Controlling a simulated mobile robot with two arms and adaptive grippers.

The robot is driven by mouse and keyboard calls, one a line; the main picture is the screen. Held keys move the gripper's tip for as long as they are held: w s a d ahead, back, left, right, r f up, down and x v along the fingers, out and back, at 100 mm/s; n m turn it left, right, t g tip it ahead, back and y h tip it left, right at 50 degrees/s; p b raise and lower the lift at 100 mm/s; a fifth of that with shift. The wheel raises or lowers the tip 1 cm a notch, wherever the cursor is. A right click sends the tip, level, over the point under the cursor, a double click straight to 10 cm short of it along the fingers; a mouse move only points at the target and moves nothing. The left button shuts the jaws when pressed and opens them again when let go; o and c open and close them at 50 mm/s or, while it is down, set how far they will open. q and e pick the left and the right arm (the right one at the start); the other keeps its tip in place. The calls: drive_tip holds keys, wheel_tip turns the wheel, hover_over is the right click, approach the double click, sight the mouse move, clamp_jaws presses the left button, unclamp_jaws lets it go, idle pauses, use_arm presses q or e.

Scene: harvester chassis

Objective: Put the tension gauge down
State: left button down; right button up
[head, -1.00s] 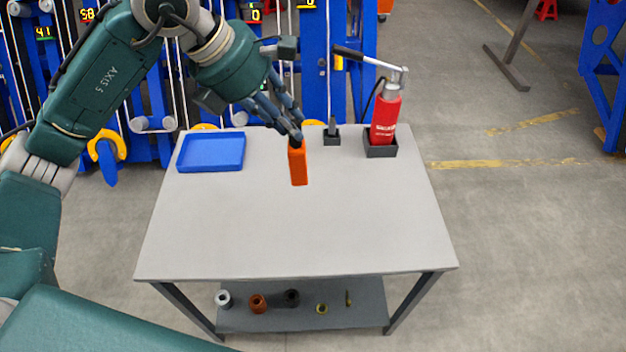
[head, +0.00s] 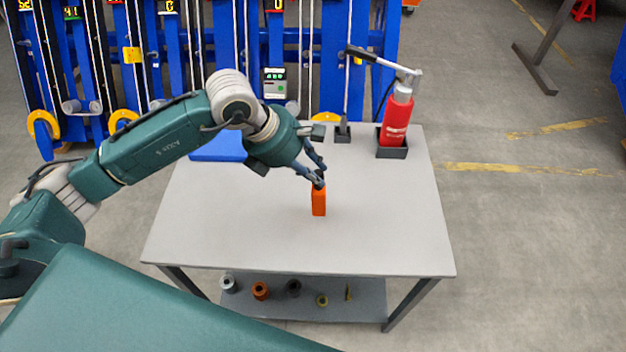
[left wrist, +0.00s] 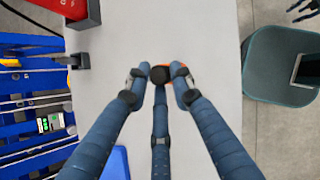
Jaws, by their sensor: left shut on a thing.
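The grey table (head: 230,230) is clear around the gauge. A blue tray (head: 215,147) lies at the back left, partly behind my arm. A red pump (head: 396,120) stands in a black holder at the back right, beside a small black stand (head: 343,134). Several small parts lie on the lower shelf.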

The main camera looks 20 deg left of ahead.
use_arm(q)
drive_tip(key=shift+f, duration=0.25)
wheel_tip(320, 180, down, 4)
drive_tip(key=shift+f+p, duration=0.1)
drive_tip(key=shift+p, duration=0.4)
drive_tip(key=c, duration=1.5)
unclamp_jaws()
drive_tip(key=shift+s+a+r, duration=0.1)
drive_tip(key=shift+a+r, duration=0.15)
drive_tip(key=shift+r, duration=0.15)
drive_tip(key=b, duration=0.3)
approach(313, 185)
drive_tip(key=shift+v, duration=1)
